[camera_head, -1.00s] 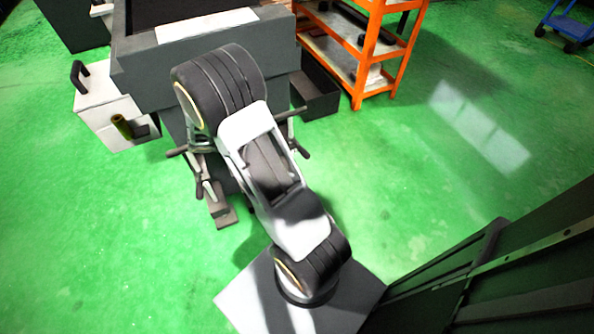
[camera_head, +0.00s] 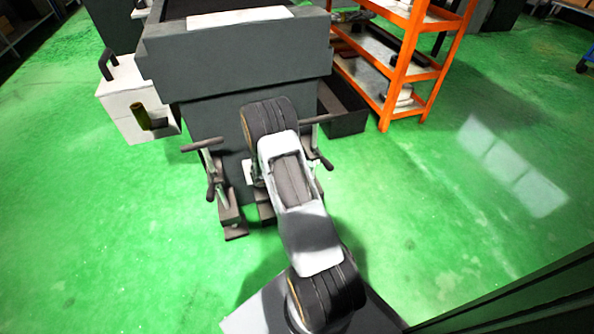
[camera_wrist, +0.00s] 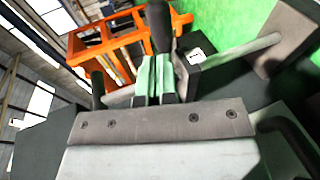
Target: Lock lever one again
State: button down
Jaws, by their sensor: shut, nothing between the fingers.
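A white tag reading "1" (camera_wrist: 195,57) shows in the wrist view, on a dark block beside a black handle (camera_wrist: 158,25). My gripper (camera_wrist: 162,65) reaches up the middle of the wrist view, its two pale fingers together and empty, just below that handle. I cannot tell whether they touch it. A second black handle (camera_wrist: 97,88) is to the left. In the head view, a left lever assembly (camera_head: 205,165) and a right lever assembly (camera_head: 315,145) stand before the grey machine. My arm hides my gripper and part of the space between them there.
The grey machine body (camera_head: 240,60) stands behind the levers. A white box (camera_head: 125,105) with a black handle is at left, and an orange shelf (camera_head: 400,75) at right. Green floor (camera_head: 450,200) is clear to the right and at left.

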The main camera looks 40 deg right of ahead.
aim_at(324, 164)
jog(key=shift+b+x, duration=0.65)
jog(key=shift+x, duration=2)
